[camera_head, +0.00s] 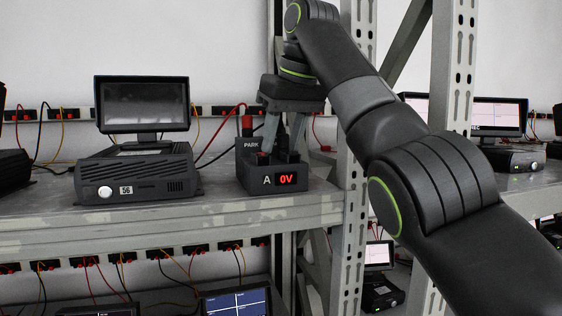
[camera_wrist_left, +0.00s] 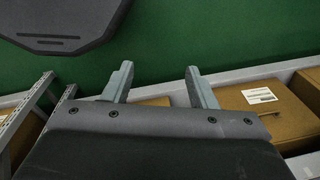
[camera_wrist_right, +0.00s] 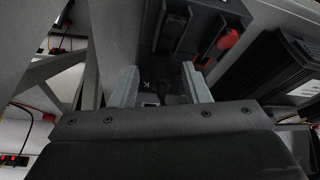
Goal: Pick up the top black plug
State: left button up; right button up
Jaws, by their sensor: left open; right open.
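The dark plug box (camera_head: 262,181) stands on the shelf, with a red "A 0V" display on its front and a raised part marked PARK. My right gripper (camera_head: 284,133) points down over the black-plug side of this box, its fingers open. In the right wrist view, a black plug (camera_wrist_right: 161,88) shows between the spread fingers of my right gripper (camera_wrist_right: 160,92), with no clear contact. A red plug (camera_head: 247,124) stands in the upper part, left of the gripper. The lower black plug (camera_head: 291,157) is partly hidden. My left gripper (camera_wrist_left: 160,88) is open and empty, away from the shelf.
A burn-in unit (camera_head: 135,172) labelled 56 with a small monitor (camera_head: 142,104) stands left of the box. A rack upright (camera_head: 354,190) stands close on the right. Sockets with cables line the wall behind. The left wrist view shows cardboard boxes (camera_wrist_left: 262,108) and green floor.

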jog(key=shift+s, duration=0.1)
jog(key=c, duration=0.9)
pick_arm(q)
jog(key=shift+w, duration=0.35)
jog(key=shift+w, duration=0.2)
pick_arm(e)
jog(key=shift+r+p, duration=0.25)
jog(key=shift+p, duration=0.3)
jog(key=shift+r+p, duration=1)
jog(key=shift+p, duration=0.35)
pick_arm(q)
jog(key=r, duration=0.2)
jog(key=s+r, duration=0.1)
jog(key=r, duration=0.1)
jog(key=shift+a+r+p, duration=0.1)
jog(key=shift+r+p, duration=0.05)
jog(key=shift+p, duration=0.25)
pick_arm(e)
jog(key=shift+r, duration=0.3)
pick_arm(q)
jog(key=shift+r, duration=0.25)
pick_arm(e)
jog(key=shift+r, duration=0.2)
